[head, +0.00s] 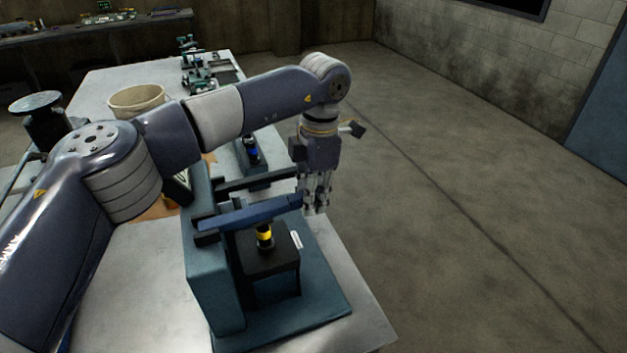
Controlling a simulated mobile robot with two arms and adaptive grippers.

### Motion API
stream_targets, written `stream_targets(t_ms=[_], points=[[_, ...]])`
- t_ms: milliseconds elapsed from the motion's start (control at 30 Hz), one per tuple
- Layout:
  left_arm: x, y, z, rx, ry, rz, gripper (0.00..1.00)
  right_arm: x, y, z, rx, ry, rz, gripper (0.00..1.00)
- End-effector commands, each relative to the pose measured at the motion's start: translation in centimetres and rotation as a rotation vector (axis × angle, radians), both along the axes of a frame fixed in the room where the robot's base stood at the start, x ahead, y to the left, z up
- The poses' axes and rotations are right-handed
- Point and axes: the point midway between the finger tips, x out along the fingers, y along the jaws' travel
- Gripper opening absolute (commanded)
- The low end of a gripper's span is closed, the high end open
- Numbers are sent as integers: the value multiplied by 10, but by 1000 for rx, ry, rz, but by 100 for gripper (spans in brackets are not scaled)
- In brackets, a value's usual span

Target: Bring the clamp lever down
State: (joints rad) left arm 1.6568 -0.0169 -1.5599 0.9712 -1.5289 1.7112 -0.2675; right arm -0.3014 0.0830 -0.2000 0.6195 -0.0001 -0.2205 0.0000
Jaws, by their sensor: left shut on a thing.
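The clamp lever (247,214) is a long blue bar on the teal clamp fixture (214,275). It runs out to the right from the fixture's upright, nearly level in the picture. My left gripper (316,207) points down at the lever's right end and is shut on it. The fingers partly hide that end. Below the lever, a black and yellow part (264,237) stands upright on a black block (270,262) in the fixture. I cannot tell whether the lever touches this part. My right gripper is not in view.
The fixture stands on a light metal table (365,325). A dark bar and a small blue-banded part (251,148) are behind the lever. A cream bowl (136,99) and green devices (200,68) are farther back. Open floor (470,200) lies to the right.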

Motion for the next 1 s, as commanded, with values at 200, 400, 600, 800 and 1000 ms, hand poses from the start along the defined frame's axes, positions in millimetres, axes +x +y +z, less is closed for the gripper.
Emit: stream_targets(t_ms=[200,400,600,800,1000], points=[[0,1,-11,49,16,-1,0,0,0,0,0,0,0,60],[-1,2,-15,65,23,-2,0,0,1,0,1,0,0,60],[-2,2,-17,66,25,-3,0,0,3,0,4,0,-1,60],[-2,2,-17,66,26,-3,41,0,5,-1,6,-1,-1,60],[-1,2,-15,65,23,-2,41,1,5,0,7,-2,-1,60]])
